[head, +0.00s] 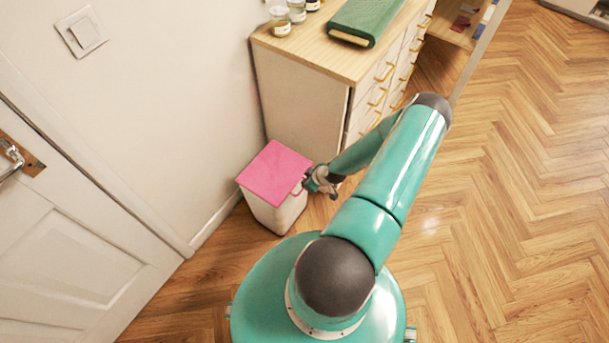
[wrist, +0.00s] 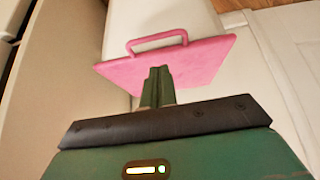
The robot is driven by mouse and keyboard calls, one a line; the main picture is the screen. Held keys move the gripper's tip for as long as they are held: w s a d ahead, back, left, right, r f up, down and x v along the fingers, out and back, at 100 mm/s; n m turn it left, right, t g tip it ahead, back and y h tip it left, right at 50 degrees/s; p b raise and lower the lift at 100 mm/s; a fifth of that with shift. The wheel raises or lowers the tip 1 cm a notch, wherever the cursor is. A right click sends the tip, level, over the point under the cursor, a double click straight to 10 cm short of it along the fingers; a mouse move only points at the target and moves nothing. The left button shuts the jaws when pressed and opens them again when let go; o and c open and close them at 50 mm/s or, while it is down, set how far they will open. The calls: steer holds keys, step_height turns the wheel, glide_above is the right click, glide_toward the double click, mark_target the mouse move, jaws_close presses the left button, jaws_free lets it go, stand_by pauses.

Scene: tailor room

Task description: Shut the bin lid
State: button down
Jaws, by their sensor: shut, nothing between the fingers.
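The bin (head: 274,216) is a white box on the floor between the wall and the drawer cabinet. Its pink lid (head: 272,174) lies over the bin's top in the head view, looking flat or nearly so; I cannot tell whether a small gap is left under it. The lid also shows in the wrist view (wrist: 205,62), with a pink handle (wrist: 157,39) at its edge. My gripper (head: 309,183) is at the lid's right edge, by the handle. Its fingers (wrist: 157,75) are shut and empty, overlapping the lid in the wrist view. Contact is unclear.
The drawer cabinet (head: 298,98) stands close behind the bin, with a green fabric roll (head: 367,17) and jars (head: 280,20) on top. A white door (head: 70,235) is at the left. Open wooden floor (head: 510,190) lies to the right.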

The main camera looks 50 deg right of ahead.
step_height(320, 180, down, 7)
steer(key=s, duration=0.1)
steer(key=shift+s, duration=0.2)
steer(key=shift+f, duration=0.1)
steer(key=shift+r, duration=0.2)
stand_by(0.3)
